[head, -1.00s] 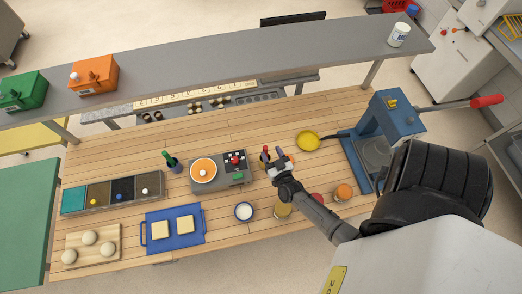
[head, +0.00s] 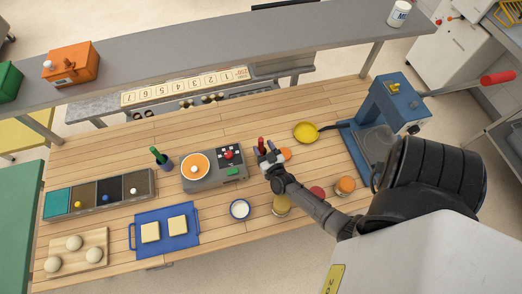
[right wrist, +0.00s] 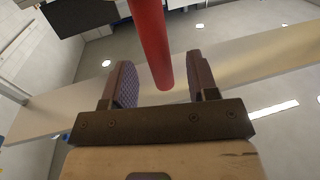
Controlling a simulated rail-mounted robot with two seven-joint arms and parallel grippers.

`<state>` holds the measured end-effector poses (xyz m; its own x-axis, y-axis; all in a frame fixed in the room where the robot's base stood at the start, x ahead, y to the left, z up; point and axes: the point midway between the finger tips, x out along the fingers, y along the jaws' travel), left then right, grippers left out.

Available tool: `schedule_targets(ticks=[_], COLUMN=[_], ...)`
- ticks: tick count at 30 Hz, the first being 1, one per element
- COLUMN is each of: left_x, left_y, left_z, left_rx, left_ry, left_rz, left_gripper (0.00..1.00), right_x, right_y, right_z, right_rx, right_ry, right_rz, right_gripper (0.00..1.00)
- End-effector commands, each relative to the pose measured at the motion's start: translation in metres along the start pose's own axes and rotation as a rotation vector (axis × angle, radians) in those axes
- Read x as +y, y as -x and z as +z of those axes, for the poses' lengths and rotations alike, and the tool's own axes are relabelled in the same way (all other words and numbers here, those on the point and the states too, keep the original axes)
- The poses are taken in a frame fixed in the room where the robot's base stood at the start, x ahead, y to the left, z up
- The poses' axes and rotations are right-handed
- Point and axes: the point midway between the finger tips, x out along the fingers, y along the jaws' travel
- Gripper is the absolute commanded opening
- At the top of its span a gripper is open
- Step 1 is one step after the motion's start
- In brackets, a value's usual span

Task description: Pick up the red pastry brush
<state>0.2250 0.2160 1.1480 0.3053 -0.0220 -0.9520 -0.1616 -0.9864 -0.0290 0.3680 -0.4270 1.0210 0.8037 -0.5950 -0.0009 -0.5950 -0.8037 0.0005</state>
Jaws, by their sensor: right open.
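The red pastry brush (head: 261,143) shows as a short red upright handle at the middle of the wooden counter, right of the grey scale-like unit. In the right wrist view its red handle (right wrist: 151,40) comes down from the top, its end between the two finger pads. My right gripper (head: 266,155) is open around the handle, and the right wrist view (right wrist: 163,82) shows a gap on both sides of it. The brush's lower part is hidden by the gripper in the head view. My left gripper is not in view.
A grey unit with an orange disc (head: 213,171) stands left of the gripper. A yellow pan (head: 305,132) and a blue press (head: 388,125) are to the right. A white bowl (head: 240,209) and jars (head: 282,204) lie nearer. A grey shelf (head: 220,55) spans behind.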

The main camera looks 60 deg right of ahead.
Motion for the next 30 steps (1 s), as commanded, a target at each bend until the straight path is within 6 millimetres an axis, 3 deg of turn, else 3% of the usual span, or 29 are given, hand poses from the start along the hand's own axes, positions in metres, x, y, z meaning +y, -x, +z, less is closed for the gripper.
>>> schedule_targets(ticks=[3,9,19,30], left_x=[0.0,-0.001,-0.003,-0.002], left_y=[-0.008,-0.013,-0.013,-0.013], left_z=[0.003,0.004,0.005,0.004], left_rx=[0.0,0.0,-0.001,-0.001], left_ry=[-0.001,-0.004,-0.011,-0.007], left_rz=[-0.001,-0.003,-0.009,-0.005], left_gripper=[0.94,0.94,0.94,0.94], right_x=[0.0,0.0,0.0,0.0], right_y=[-0.02,-0.038,-0.041,-0.04], right_z=[0.001,0.001,0.0,0.0], right_rx=[0.004,0.001,0.0,0.0], right_ry=[-0.002,0.0,0.0,0.0], right_rz=[0.0,0.0,0.0,0.0], right_gripper=[0.54,0.54,0.53,0.17])
